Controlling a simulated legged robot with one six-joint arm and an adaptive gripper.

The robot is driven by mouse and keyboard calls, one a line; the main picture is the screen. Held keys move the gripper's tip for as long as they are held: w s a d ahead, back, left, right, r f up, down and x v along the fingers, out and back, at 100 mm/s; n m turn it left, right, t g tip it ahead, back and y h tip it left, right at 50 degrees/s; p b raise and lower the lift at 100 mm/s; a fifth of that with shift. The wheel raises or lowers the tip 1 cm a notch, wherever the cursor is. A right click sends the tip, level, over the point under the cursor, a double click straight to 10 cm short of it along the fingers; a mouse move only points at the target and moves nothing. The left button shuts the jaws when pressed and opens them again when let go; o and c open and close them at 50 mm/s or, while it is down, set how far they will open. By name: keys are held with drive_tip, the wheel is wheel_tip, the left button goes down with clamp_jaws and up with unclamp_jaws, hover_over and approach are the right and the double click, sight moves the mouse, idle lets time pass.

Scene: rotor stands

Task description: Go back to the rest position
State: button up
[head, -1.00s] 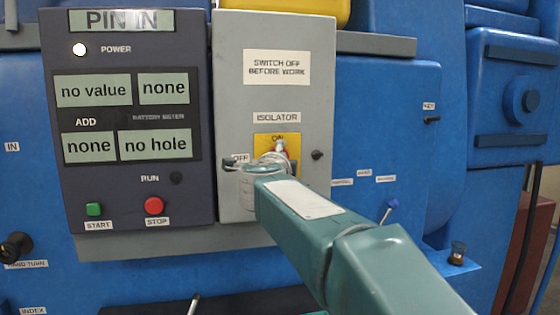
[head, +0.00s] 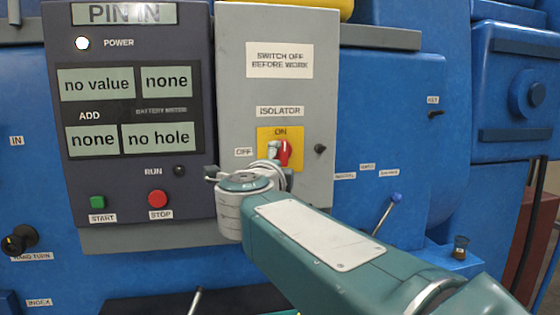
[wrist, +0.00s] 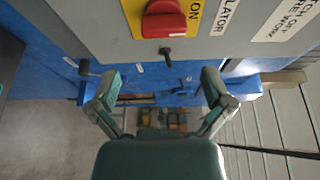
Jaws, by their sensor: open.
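My arm reaches in from the lower right of the head view, with its wrist in front of the grey isolator box (head: 235,70). My gripper (wrist: 159,86) shows in the wrist view with two green fingers spread wide and nothing between them. In the head view the wrist largely hides the fingers. The red isolator switch (head: 284,153) on its yellow plate sits just above the wrist, partly covered. In the wrist view the switch (wrist: 165,20) is at the top, apart from both fingertips.
The dark panel (head: 130,174) left of the box has a lit power lamp (head: 82,43), a green start button (head: 97,202) and a red stop button (head: 158,198). A blue-tipped lever (head: 396,198) and a small cup (head: 461,247) are at the right. Grey floor shows below in the wrist view.

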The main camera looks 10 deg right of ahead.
drive_tip(key=shift+v, duration=0.95)
drive_tip(key=s+a+f+n+g+y, duration=0.35)
drive_tip(key=s+f+n+y, duration=0.85)
drive_tip(key=n, duration=0.7)
drive_tip(key=s+d+f+n+g+h, duration=0.1)
drive_tip(key=s+d+f+g+h, duration=0.1)
drive_tip(key=s+f, duration=0.4)
drive_tip(key=s+d+f+n+g+h, duration=0.2)
drive_tip(key=s+d+f+g, duration=0.3)
drive_tip(key=f, duration=0.6)
drive_tip(key=s+h, duration=0.1)
drive_tip(key=s, duration=0.1)
drive_tip(key=shift+s+d+n, duration=0.3)
drive_tip(key=shift+d, duration=0.05)
